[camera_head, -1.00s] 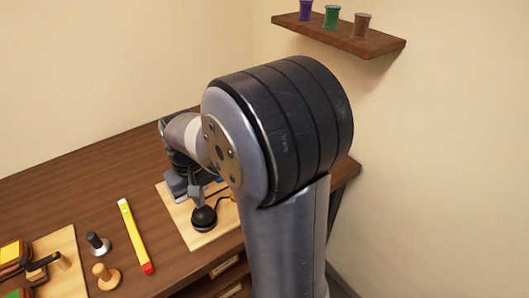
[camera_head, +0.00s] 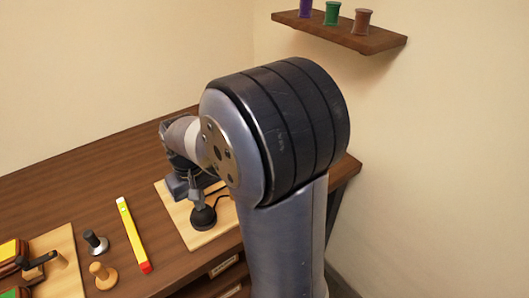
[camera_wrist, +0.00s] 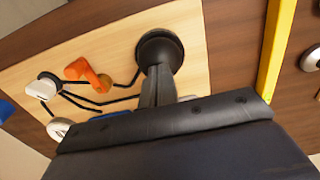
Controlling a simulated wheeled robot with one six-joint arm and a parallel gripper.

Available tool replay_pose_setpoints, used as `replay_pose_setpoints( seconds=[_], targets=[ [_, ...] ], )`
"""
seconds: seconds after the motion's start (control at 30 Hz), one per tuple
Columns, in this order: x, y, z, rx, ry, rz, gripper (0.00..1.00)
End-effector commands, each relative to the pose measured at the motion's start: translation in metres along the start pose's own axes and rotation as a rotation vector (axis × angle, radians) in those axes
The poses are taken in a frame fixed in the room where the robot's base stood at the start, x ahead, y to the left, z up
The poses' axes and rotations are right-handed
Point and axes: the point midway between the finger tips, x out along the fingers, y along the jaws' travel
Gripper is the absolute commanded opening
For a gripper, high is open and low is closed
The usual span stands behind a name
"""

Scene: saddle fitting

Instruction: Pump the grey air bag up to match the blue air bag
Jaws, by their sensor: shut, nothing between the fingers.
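A round black pump bulb (camera_head: 203,218) sits on a light wooden board, and it also shows in the wrist view (camera_wrist: 162,44). My gripper (camera_head: 196,198) points down at the bulb with its fingers together and nothing between them. In the wrist view, the fingertips (camera_wrist: 158,72) are at the bulb's near side; I cannot tell whether they touch it. A small strip of blue (camera_wrist: 118,113) shows beside my gripper; I cannot tell whether it is the blue air bag. The grey air bag cannot be made out, and my wrist hides part of the board.
Black tubes (camera_wrist: 90,100) run from the bulb past an orange lever (camera_wrist: 88,74) and a white knob (camera_wrist: 43,88). A yellow stick with a red end (camera_head: 132,235) lies left of the board.

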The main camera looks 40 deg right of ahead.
Motion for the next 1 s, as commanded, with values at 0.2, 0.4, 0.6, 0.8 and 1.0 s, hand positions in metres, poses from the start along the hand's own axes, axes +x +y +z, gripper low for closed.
replay_pose_setpoints(
  seconds=[0.2, 0.4, 0.6, 0.8, 1.0],
  targets=[
    [0.011, 0.0, 0.001, 0.0, -0.002, 0.0, 0.0],
    [0.015, 0.0, 0.001, 0.0, -0.003, 0.0, 0.0],
    [0.012, 0.0, 0.001, 0.0, -0.003, 0.0, 0.0],
    [-0.001, 0.0, 0.001, 0.0, -0.002, 0.0, 0.0],
    [-0.016, 0.0, 0.0, 0.0, -0.002, 0.0, 0.0]
  ],
)
